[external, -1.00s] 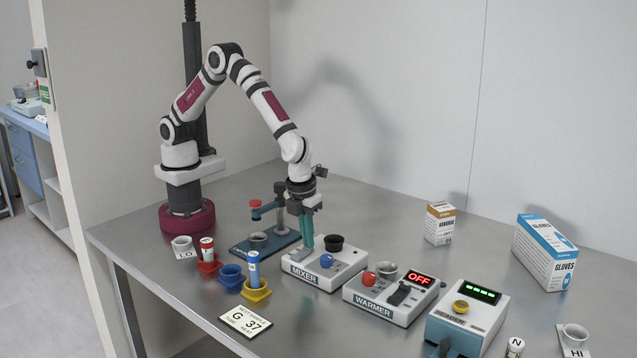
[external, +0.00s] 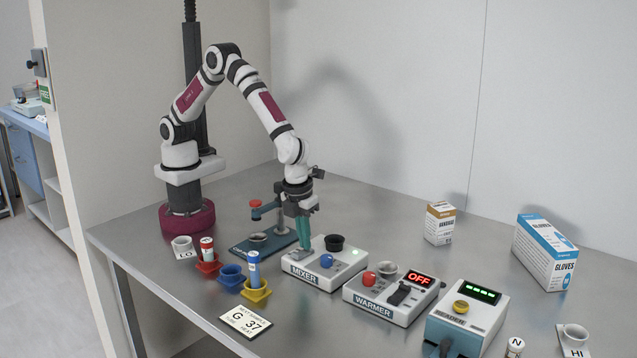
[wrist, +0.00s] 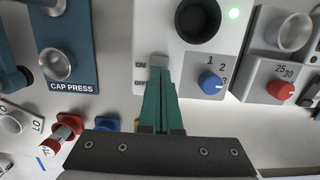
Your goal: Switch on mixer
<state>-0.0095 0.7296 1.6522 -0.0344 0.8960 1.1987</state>
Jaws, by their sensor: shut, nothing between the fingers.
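The mixer (external: 313,281) is a white box labelled MIXER, with a black round well (external: 334,243) and a blue knob (external: 326,260). It also fills the top middle of the wrist view (wrist: 172,22). A small indicator light (wrist: 234,13) on it glows green. Its grey switch (wrist: 158,61) sits at the ON label, above the OFF label. My gripper (wrist: 159,78) is shut and empty, its green fingertips at the near side of the switch. I cannot tell whether they touch it. In the external view my gripper (external: 306,247) points down over the mixer's left part.
The cap press (external: 270,243) stands left of the mixer. The warmer (external: 375,309), display reading OFF, is close on the right, with the reader (external: 450,325) beyond. Red (external: 207,266), blue (external: 230,280) and yellow (external: 256,294) holders stand in front.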

